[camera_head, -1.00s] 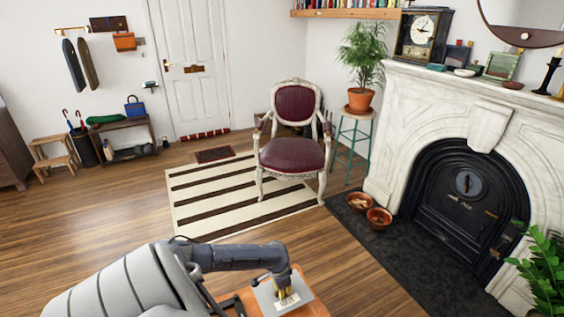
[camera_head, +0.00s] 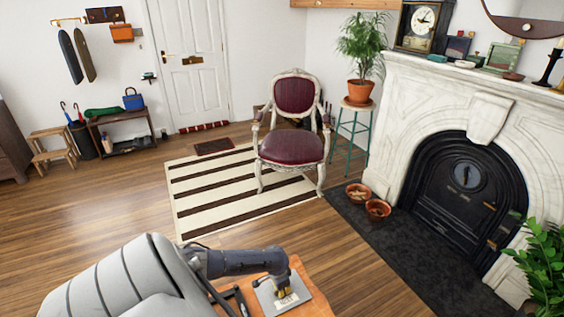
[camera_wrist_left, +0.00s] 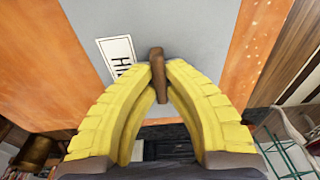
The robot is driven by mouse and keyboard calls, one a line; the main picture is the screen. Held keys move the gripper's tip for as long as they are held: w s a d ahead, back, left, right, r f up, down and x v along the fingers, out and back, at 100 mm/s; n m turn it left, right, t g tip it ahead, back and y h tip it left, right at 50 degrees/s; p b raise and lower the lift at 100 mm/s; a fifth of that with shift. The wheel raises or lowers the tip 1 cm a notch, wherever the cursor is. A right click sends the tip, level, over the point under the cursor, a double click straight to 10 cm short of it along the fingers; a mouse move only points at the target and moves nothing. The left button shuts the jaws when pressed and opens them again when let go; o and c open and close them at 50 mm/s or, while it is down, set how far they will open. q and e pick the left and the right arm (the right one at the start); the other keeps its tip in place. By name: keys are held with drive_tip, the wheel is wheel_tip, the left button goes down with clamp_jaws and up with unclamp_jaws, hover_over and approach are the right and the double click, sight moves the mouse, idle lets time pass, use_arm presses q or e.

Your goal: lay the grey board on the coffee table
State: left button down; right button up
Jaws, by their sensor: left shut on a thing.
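The grey board (camera_head: 269,296) is flat, with a white label bearing dark letters. It is over the orange-brown wooden coffee table (camera_head: 314,292) at the bottom of the head view. In the left wrist view the board (camera_wrist_left: 190,25) fills the middle, with table top (camera_wrist_left: 262,45) showing on both sides. My left gripper (camera_head: 283,294) points down at the board. Its yellow fingers (camera_wrist_left: 157,75) are closed on a small brown upright piece on the board. I cannot tell whether the board touches the table. My right gripper is not in view.
A dark thin object (camera_head: 240,301) lies at the table's left part. Beyond is open wood floor, then a striped rug (camera_head: 205,190) and a red chair (camera_head: 291,140). The marble fireplace (camera_head: 425,110) with two bowls on its hearth stands to the right.

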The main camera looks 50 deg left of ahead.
use_arm(q)
drive_tip(key=shift+f, duration=0.15)
drive_tip(key=c, duration=1.5)
unclamp_jaws()
drive_tip(key=shift+c, duration=0.2)
wheel_tip(320, 180, up, 12)
drive_tip(key=s, duration=0.1)
drive_tip(key=shift+s+a, duration=0.15)
drive_tip(key=shift+s, duration=0.05)
